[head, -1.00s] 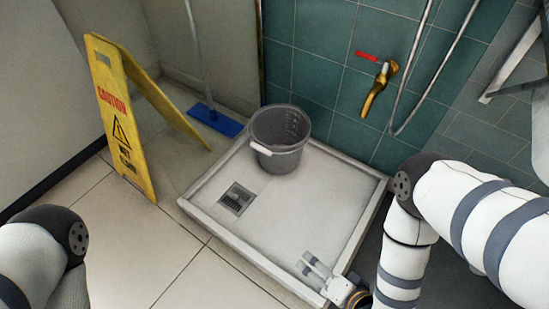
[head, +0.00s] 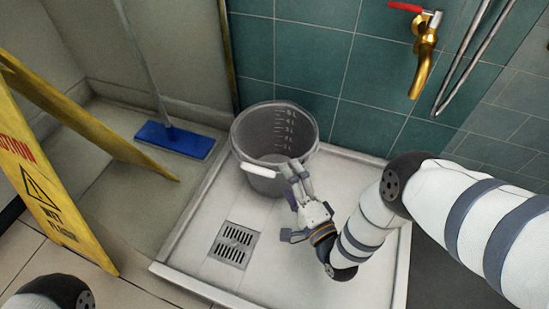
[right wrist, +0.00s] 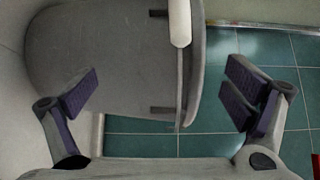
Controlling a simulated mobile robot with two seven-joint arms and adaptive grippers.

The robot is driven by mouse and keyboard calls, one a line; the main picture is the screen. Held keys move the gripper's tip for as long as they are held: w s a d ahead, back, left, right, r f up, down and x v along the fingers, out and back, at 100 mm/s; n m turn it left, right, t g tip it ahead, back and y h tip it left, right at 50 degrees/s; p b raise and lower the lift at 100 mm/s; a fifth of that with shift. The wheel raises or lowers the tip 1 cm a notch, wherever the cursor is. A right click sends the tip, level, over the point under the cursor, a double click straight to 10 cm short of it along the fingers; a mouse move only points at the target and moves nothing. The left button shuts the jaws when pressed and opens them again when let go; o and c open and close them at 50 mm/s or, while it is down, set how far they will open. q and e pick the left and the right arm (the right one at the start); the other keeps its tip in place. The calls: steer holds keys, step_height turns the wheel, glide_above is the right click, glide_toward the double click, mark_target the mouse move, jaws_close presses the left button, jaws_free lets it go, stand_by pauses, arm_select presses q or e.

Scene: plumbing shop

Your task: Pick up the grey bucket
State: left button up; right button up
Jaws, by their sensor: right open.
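The grey bucket (head: 262,178) stands upright in the white shower tray (head: 200,200), near the tiled wall. Measuring marks show on its inner wall, and a white handle grip (head: 262,170) hangs at its front rim. My right gripper (head: 293,178) is at the bucket's front right side, with its fingers near the rim. In the right wrist view the open fingers (right wrist: 160,100) lie left and right, and the bucket (right wrist: 105,60) with its white grip (right wrist: 180,22) fills the upper left and middle. I cannot tell whether the fingers touch it. My left gripper is not in view; only my left arm shows.
A yellow caution sign (head: 50,190) stands at the left. A blue mop (head: 175,140) leans behind the bucket's left. A brass tap (head: 424,65) with a red lever juts from the teal wall. A drain grate (head: 234,244) lies in the tray floor.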

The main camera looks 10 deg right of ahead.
steer(key=shift+w+a, duration=0.15)
steer(key=shift+w, duration=0.35)
